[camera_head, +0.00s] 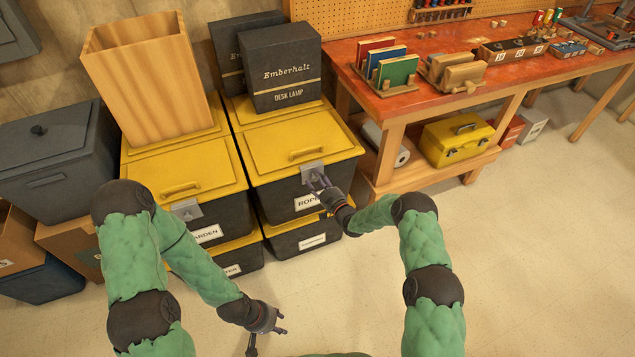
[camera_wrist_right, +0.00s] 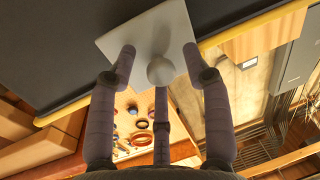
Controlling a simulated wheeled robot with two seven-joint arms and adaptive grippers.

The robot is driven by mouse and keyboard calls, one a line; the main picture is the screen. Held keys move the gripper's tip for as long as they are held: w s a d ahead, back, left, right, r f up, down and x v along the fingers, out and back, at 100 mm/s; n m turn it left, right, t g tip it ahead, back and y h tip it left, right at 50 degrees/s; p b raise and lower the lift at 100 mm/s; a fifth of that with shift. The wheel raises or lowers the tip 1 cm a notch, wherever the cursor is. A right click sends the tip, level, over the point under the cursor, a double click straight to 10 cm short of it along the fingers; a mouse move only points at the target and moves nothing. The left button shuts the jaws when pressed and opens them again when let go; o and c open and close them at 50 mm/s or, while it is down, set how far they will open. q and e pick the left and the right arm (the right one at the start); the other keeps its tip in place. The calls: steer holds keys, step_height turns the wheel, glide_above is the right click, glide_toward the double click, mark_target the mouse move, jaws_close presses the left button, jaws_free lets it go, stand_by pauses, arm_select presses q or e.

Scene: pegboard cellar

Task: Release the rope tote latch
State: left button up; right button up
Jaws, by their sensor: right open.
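The rope tote (camera_head: 275,178) is a dark bin with a yellow lid, and its white label is partly hidden by my right gripper. Its latch (camera_head: 311,168) is a grey plate at the lid's front edge. In the right wrist view the latch plate (camera_wrist_right: 150,35) carries a round grey knob (camera_wrist_right: 161,71). My right gripper (camera_head: 318,181) is at the latch. Its fingers are spread around the knob and open; I cannot tell whether any touches it. My left gripper (camera_head: 269,335) is low over the floor, away from the totes, with its fingers apart and empty.
A second yellow-lidded tote (camera_head: 190,165), labelled garden, stands to the left with a wooden bin (camera_head: 150,75) on it. A desk lamp box (camera_head: 281,70) sits on the rope tote's lid. A red workbench (camera_head: 420,80) stands right. The front floor is clear.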

mark_target(311, 175)
jaws_close()
steer(key=shift+f, duration=0.1)
steer(key=f+t+y+b, duration=0.1)
steer(key=b, duration=0.3)
steer(key=s+f+t+y+b, duration=0.1)
steer(key=t+b, duration=0.1)
steer(key=b, duration=0.1)
steer(key=shift+s+d+n+b, duration=0.15)
steer(key=shift+d+n+b, duration=0.05)
steer(key=shift+n+b, duration=0.2)
steer(key=shift+s+f+t+y, duration=0.2)
steer(key=shift+t+y, duration=0.1)
steer(key=shift+t, duration=0.2)
steer(key=shift+s+d+f+n+t+y, duration=0.1)
steer(key=shift+f+n+t+y, duration=0.3)
steer(key=shift+t+y, duration=0.3)
